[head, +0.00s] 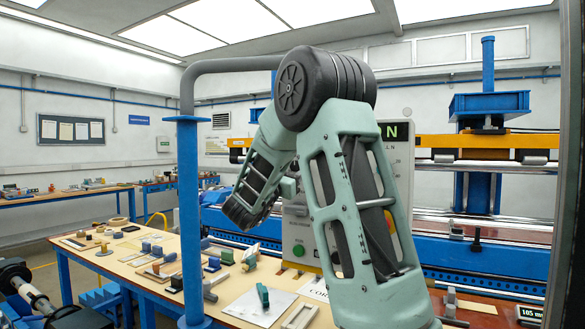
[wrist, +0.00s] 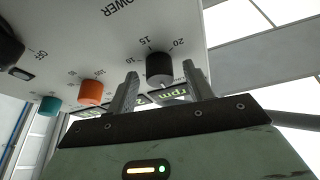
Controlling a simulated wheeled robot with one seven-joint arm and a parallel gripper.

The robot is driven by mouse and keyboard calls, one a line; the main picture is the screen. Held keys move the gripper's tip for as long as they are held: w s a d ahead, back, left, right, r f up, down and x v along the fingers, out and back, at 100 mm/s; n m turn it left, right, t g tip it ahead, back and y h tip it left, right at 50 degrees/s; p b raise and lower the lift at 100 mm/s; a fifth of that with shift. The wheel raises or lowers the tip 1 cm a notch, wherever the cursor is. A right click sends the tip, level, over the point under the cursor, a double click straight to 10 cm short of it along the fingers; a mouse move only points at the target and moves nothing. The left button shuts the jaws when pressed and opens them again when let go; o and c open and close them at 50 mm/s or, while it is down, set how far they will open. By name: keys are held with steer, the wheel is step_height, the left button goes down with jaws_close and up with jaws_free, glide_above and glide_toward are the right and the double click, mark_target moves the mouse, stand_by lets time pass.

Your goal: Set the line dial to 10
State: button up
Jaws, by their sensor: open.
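In the wrist view, a white control panel (wrist: 75,40) carries several dials. A black dial (wrist: 160,68) with 10, 15 and 20 printed around it lies between the fingertips of my gripper (wrist: 161,74). The fingers are open, one on each side of the dial; I cannot tell whether they touch it. An orange dial (wrist: 90,92) and a teal dial (wrist: 50,105) are to its left. No name is readable beside these dials, so I cannot tell which is the line dial. In the head view, my arm covers most of the panel (head: 401,165), and the gripper is hidden.
Another black knob (wrist: 10,46), near the word OFF, is at the left edge of the wrist view. A green rpm display (wrist: 172,94) shows behind the fingers. In the head view, a blue post (head: 190,220) and a cluttered workbench (head: 228,262) stand left of the arm.

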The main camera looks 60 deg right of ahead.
steer(key=c, duration=1)
steer(key=shift+f+m+b, duration=0.15)
steer(key=shift+m+b, duration=0.25)
steer(key=shift+b, duration=0.25)
